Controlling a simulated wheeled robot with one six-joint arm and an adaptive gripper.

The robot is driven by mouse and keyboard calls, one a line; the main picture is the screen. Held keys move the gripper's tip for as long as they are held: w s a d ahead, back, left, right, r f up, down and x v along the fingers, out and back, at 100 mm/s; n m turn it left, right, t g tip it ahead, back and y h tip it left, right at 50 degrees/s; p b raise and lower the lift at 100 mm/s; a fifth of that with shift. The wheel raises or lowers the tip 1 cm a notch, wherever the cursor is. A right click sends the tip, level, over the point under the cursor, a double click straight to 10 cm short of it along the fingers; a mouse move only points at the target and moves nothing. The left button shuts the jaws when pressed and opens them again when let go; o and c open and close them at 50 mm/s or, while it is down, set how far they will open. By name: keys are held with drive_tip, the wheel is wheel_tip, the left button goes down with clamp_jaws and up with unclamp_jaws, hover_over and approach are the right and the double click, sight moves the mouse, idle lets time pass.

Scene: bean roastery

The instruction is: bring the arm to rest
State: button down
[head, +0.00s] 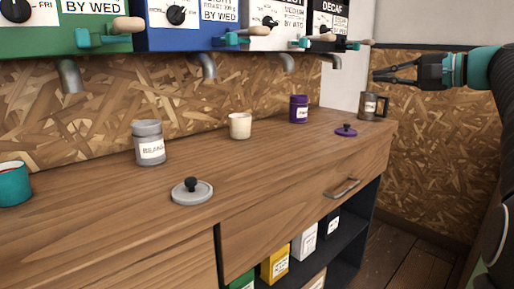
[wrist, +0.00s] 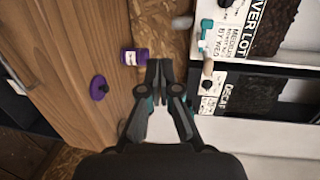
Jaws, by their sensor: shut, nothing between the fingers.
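My gripper (head: 378,75) is at the upper right of the head view, held in the air above the right end of the counter. It points left, and its dark fingers are shut and empty. In the wrist view the fingers of my gripper (wrist: 159,64) meet at their tips, with nothing between them. In the head view a dark labelled mug (head: 368,106) stands on the counter below the fingers, apart from them.
The wooden counter (head: 100,215) holds a purple jar (head: 299,109), purple lid (head: 346,131), cream cup (head: 240,126), grey canister (head: 148,144), grey lid (head: 192,192) and teal cup (head: 14,184). Dispensers with levers, including a blue one (head: 180,38), hang above. Boxes sit on a shelf below.

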drive_tip(key=s+f+g+h, duration=0.2)
drive_tip(key=s+f+h, duration=0.15)
drive_tip(key=f, duration=0.75)
drive_tip(key=s+f+g+h, duration=0.2)
drive_tip(key=s+f+h, duration=0.15)
drive_tip(key=f, duration=0.85)
drive_tip(key=s+a+f+n+h, duration=0.1)
drive_tip(key=s+a+f+n, duration=0.2)
drive_tip(key=s, duration=0.4)
drive_tip(key=s+a+f+n+g+h, duration=0.1)
drive_tip(key=s+a+f+n+h, duration=0.1)
drive_tip(key=s+a+f, duration=0.3)
drive_tip(key=s+a+f+n+h, duration=0.1)
drive_tip(key=s+a+f+n, duration=0.2)
drive_tip(key=s+f, duration=0.4)
drive_tip(key=shift+s+a+n+g+h, duration=0.3)
drive_tip(key=shift+s+a, duration=0.4)
drive_tip(key=shift+s, duration=0.9)
